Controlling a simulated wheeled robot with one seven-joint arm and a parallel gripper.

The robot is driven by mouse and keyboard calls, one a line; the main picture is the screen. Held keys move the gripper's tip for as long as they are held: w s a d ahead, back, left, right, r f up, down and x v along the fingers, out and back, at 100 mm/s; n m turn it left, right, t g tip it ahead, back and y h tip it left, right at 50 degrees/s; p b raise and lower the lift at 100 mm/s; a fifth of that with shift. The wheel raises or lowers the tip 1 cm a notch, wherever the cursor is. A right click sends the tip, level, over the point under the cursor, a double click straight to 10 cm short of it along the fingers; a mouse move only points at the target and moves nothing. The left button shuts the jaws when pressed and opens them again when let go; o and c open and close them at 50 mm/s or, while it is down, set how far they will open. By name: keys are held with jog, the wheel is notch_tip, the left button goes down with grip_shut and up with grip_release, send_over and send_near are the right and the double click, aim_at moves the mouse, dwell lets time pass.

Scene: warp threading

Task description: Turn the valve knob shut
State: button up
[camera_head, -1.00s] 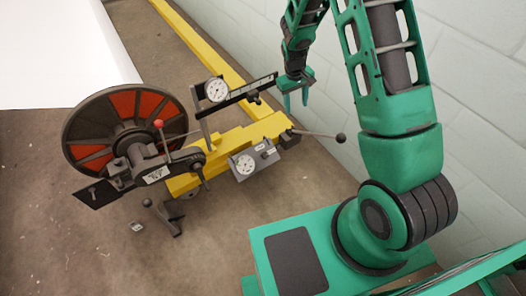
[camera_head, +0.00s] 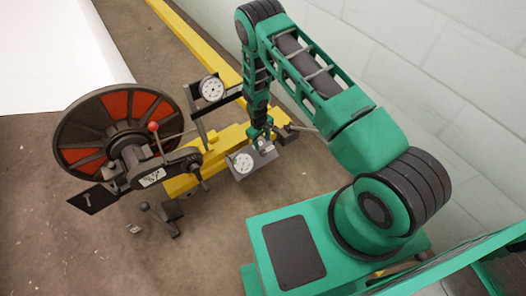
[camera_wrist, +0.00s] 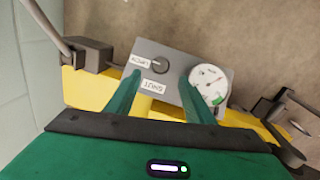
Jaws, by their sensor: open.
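The valve knob (camera_wrist: 159,65) is a small dark round knob on a grey panel (camera_wrist: 181,58) in the wrist view. An upside-down SHUT label (camera_wrist: 154,88) lies below it, and another label (camera_wrist: 140,61), hard to read, sits to its left. Which way the knob is turned cannot be told. My gripper (camera_wrist: 160,82) is open, with one green finger on each side below the knob in the picture; no contact shows. In the head view my gripper (camera_head: 261,136) is over the panel (camera_head: 245,174) and hides the knob.
A white dial gauge (camera_wrist: 209,85) is beside the right finger. A yellow beam (camera_head: 180,184) carries the panel. A second gauge (camera_head: 212,88), a red and black reel (camera_head: 82,128) and a red-tipped lever (camera_head: 153,127) stand to the left. A wall (camera_head: 400,50) is at right.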

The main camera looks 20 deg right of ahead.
aim_at(263, 152)
jog(key=f, duration=0.9)
jog(key=shift+w+d+f, duration=0.2)
jog(key=shift+d+f, duration=0.05)
jog(key=shift+d, duration=0.15)
jog(key=c, duration=1)
